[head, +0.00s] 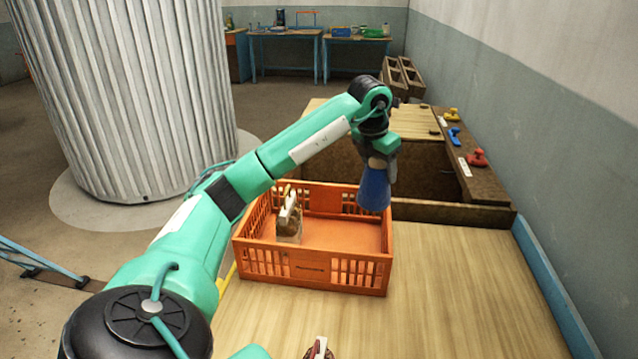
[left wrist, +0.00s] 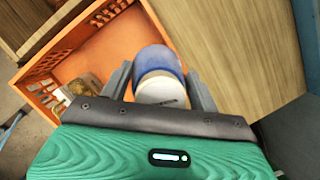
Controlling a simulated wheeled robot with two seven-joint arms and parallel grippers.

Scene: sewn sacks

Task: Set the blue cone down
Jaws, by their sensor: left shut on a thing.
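The blue cone (head: 374,190) hangs wide end down from my left gripper (head: 380,152), over the back right corner area of the orange crate (head: 312,284) in the head view. In the left wrist view the cone (left wrist: 158,57) sits between the two fingers of the gripper (left wrist: 162,84), with a pale band at its near end. My left gripper is shut on it. The cone's height above the crate rim is hard to judge.
A brown and white item (head: 289,222) stands in the crate's left part; its right part is bare. The wooden table (head: 450,285) is clear right of the crate. Behind is a wooden bin (head: 460,212) with yellow, blue and red pieces along its right ledge.

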